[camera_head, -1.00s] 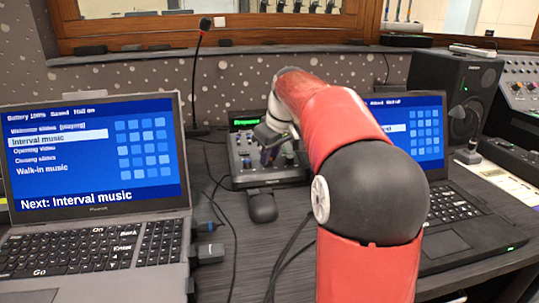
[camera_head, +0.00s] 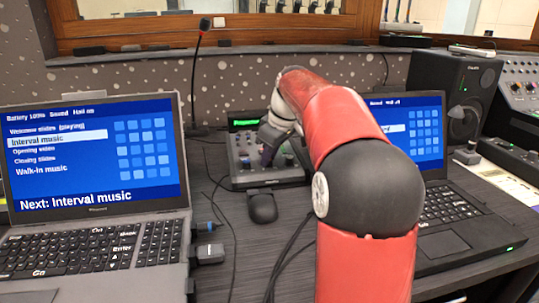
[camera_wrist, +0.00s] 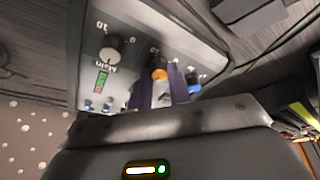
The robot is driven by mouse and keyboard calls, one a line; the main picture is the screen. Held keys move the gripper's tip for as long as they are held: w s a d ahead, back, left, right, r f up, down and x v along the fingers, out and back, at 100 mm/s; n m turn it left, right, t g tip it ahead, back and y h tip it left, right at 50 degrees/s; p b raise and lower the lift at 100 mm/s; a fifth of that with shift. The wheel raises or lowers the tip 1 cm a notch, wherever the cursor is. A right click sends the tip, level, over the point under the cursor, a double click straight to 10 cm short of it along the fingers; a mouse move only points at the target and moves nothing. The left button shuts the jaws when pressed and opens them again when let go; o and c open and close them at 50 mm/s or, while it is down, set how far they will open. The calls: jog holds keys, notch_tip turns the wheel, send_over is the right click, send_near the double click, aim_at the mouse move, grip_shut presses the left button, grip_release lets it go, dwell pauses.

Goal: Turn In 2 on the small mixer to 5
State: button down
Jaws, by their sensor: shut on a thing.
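The small mixer (camera_head: 241,179) stands on the desk behind the mouse in the head view, with a green lit display at its back. It also shows in the wrist view (camera_wrist: 135,55), tilted, with a dark knob (camera_wrist: 112,47) marked Main, an orange-capped knob (camera_wrist: 159,75) and a blue-capped knob (camera_wrist: 194,87). My gripper (camera_wrist: 163,88) is down at the panel, shut on the orange-capped knob between its fingers. The blue knob is outside the fingers. The knob labels near the fingers are too small to read, so I cannot tell which one is In 2, or its setting.
An open laptop (camera_head: 95,150) stands left and another laptop (camera_head: 415,135) stands right behind my arm. A black mouse (camera_head: 262,207) lies in front of the mixer. Cables cross the desk. A gooseneck microphone (camera_head: 203,30) stands behind, and a speaker (camera_head: 450,85) is at the right.

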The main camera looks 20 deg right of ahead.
aim_at(278, 172)
jog(key=c, duration=1.3)
grip_release()
jog(key=v, duration=0.8)
jog(key=shift+s+f, duration=0.1)
jog(key=shift+s, duration=0.05)
